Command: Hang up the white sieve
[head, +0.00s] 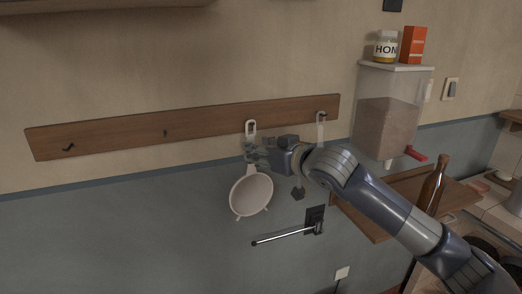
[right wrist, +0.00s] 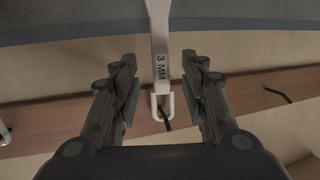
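The white sieve (head: 251,194) hangs bowl-down in front of the wall, its handle pointing up to the wooden hook rail (head: 205,123). In the right wrist view its white handle (right wrist: 160,62), marked "3 MM", runs between my fingers. The loop at the handle's end appears to be around a dark hook (right wrist: 165,119). My right gripper (right wrist: 158,75) is open, with a gap on each side of the handle. In the head view my right gripper (head: 258,153) is beside the handle, above the bowl, and partly covers it. My left gripper is not in view.
Another white-looped utensil (head: 321,121) hangs from the rail's right hook, partly behind my arm. Two hooks to the left (head: 68,148) are empty. A dispenser (head: 387,115), a wooden shelf (head: 365,208) and a brown bottle (head: 434,185) are at right. A rod (head: 283,236) sticks out below.

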